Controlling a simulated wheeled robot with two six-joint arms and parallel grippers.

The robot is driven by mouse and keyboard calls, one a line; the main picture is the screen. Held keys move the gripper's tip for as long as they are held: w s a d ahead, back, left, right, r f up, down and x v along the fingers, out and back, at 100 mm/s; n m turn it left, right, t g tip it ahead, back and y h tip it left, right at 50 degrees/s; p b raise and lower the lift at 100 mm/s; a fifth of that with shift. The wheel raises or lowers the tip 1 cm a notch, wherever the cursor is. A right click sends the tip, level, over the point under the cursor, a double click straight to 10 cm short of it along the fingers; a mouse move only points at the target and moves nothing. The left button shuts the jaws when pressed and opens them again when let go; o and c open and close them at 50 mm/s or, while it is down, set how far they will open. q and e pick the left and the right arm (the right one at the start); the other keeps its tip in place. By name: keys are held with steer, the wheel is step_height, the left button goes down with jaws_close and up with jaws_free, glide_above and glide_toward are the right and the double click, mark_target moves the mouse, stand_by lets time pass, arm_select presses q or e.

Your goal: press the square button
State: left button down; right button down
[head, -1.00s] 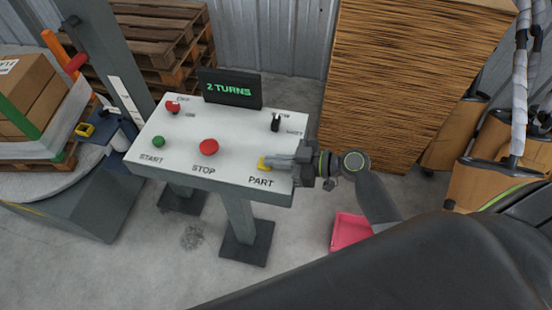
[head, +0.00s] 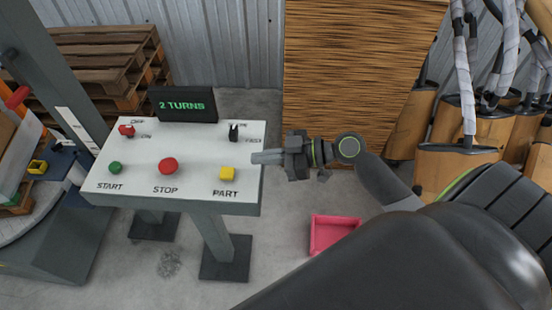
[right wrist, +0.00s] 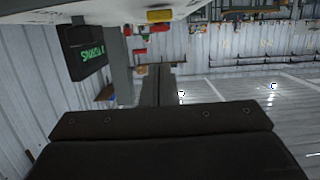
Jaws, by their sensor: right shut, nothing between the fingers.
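The square yellow button (head: 227,173) sits above the word PART on the right front of the white control panel (head: 190,150). It also shows at the top of the right wrist view (right wrist: 160,15). My right gripper (head: 256,158) is shut and empty, at the panel's right edge, to the right of the button and apart from it. A round green button (head: 115,168) is above START and a round red button (head: 168,166) is above STOP. My left gripper is not in view.
A dark display (head: 187,105) reading "2 TURNS" stands at the panel's back. A red knob (head: 126,130) and a black switch (head: 233,132) are on the panel. A pink bin (head: 334,235) is on the floor below my right arm. Wooden pallets (head: 105,60) stand behind.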

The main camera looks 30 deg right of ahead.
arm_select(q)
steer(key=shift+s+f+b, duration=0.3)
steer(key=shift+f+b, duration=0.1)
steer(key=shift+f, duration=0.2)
arm_select(e)
steer(key=shift+v, duration=1.65)
steer(key=shift+s+a+r, duration=0.1)
